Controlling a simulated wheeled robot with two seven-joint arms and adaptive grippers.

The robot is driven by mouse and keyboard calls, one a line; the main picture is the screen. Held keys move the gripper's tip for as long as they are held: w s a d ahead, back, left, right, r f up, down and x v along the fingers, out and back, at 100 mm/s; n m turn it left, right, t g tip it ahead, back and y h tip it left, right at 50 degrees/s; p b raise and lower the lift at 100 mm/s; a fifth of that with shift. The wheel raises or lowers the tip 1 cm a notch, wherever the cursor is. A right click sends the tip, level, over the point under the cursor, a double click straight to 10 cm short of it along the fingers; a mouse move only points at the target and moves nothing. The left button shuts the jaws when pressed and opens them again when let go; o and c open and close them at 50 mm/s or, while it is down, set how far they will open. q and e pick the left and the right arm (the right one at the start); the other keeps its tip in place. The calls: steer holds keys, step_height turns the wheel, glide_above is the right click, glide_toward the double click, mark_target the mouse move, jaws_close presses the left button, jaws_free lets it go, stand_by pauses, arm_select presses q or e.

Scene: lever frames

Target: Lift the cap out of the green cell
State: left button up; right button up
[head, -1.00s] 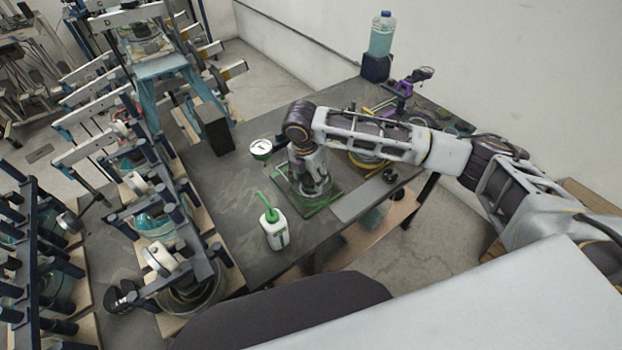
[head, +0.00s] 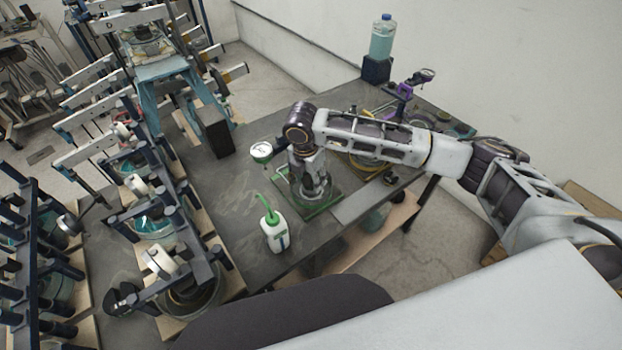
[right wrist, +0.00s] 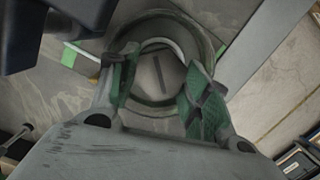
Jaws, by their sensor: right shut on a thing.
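My right gripper (head: 314,190) points down over the round cell (head: 325,199), which stands inside a green-marked square on the dark table. In the right wrist view, the green-padded fingers of the gripper (right wrist: 155,88) are shut on the two sides of a grey round cap (right wrist: 160,76) with a dark slot across it. The cell's dark round rim (right wrist: 206,48) shows around the cap. Whether the cap is seated or slightly raised cannot be told. In the head view the gripper hides the cap. My left gripper is not in view.
A white bottle with a green spout (head: 276,230) stands left of the cell near the table's front edge. A green-and-white round dish (head: 261,151) is behind it. A grey strip (head: 365,203) lies right of the cell. Lever frames (head: 160,195) crowd the left side.

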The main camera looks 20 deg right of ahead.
mark_target(311, 181)
step_height(311, 181, up, 10)
steer(key=shift+b, duration=0.45)
